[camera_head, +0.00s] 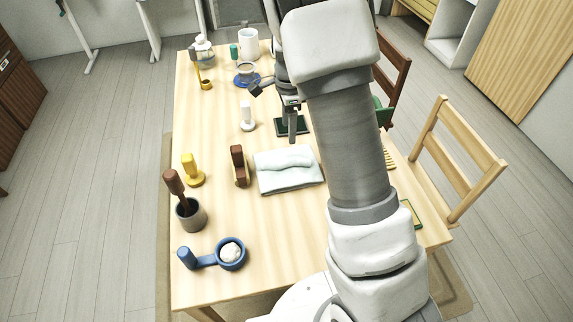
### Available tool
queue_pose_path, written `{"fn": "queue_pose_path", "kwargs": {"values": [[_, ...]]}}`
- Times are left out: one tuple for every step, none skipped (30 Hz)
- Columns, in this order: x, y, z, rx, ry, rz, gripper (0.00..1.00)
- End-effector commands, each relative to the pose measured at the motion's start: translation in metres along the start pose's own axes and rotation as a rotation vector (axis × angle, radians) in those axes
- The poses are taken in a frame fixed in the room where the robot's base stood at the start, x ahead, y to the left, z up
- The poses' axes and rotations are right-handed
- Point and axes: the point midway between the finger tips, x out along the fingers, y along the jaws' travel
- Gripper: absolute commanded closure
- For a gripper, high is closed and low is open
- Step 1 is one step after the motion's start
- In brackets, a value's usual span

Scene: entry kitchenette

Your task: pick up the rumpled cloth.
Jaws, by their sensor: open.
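The rumpled cloth (287,170) is pale grey-white and lies on the wooden table (225,280) near its middle. It is roughly square, with a raised fold along its far part. My gripper (291,138) is open and points down beyond the cloth, over a dark green flat item (301,126). My gripper appears empty and apart from the cloth. My arm crosses the right side of the view and hides part of the table just right of the cloth.
A brown wooden block-like item (239,166) stands close left of the cloth. A yellow item (193,171), a grey cup with a brown handle (190,215) and a blue scoop (231,254) are further left and nearer. A white item (247,117) stands left of my gripper. Chairs (455,160) line the right.

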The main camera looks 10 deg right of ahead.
Motion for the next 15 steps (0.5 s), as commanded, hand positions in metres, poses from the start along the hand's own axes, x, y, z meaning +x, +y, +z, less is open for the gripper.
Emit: {"fn": "queue_pose_path", "kwargs": {"values": [[0.015,0.001,0.0,0.0,0.0,0.004,0.28],[0.021,0.001,0.0,0.0,0.0,0.003,0.28],[0.03,0.001,0.0,0.0,0.0,0.004,0.28],[0.036,0.0,0.0,0.0,0.0,0.003,0.28],[0.042,0.0,0.0,-0.001,0.0,0.002,0.28],[0.049,0.001,0.0,0.0,0.0,0.003,0.28],[0.053,0.0,0.0,0.0,0.0,0.002,0.28],[0.057,0.0,0.0,0.0,0.0,0.002,0.28],[0.061,0.0,0.0,0.0,0.0,0.002,0.28],[0.064,0.0,0.0,0.0,0.0,0.001,0.28],[0.066,0.0,0.0,0.0,0.0,0.001,0.28],[0.068,0.0,0.0,0.0,0.0,0.0,0.28],[0.069,0.0,0.0,0.0,0.0,0.0,0.28],[0.07,0.0,0.0,0.0,0.0,0.0,0.28],[0.071,0.0,0.001,-0.001,-0.001,0.0,0.28]]}}
